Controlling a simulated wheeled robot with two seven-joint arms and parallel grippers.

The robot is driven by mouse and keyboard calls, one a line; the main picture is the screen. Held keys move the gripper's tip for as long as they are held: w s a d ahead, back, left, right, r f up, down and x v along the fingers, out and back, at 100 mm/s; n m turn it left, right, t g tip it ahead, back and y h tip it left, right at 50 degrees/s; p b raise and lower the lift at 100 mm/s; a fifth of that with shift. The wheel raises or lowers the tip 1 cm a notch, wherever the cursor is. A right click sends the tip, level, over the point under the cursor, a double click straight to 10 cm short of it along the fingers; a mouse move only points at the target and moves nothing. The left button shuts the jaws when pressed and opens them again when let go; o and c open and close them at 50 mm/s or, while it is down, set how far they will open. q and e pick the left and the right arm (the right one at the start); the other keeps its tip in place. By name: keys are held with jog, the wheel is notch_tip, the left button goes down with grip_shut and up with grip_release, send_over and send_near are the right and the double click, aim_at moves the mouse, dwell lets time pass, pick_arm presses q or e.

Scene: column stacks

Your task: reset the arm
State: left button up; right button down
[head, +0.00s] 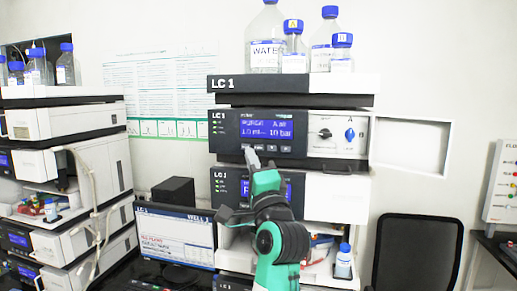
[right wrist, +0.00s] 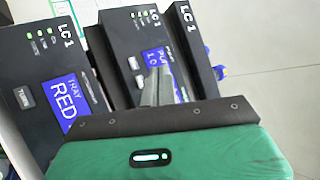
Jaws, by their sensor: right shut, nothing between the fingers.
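My right arm reaches up in the middle of the head view, in front of the LC 1 stack. My right gripper (head: 250,158) is shut and empty, its tips just below the buttons of the upper LC 1 module (head: 258,132). In the right wrist view the shut fingers (right wrist: 157,87) point at that module's front, over part of its blue screen (right wrist: 157,62). Whether the tips touch the panel I cannot tell. The lower LC 1 module (right wrist: 45,90) shows "TRAY RED" on its screen. My left gripper is not in view.
Blue-capped bottles (head: 266,40) stand on top of the stack. A monitor (head: 175,236) stands left of my arm, a black chair (head: 417,252) to the right. Another stack (head: 75,160) is at left.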

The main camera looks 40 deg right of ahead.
dwell(0.4)
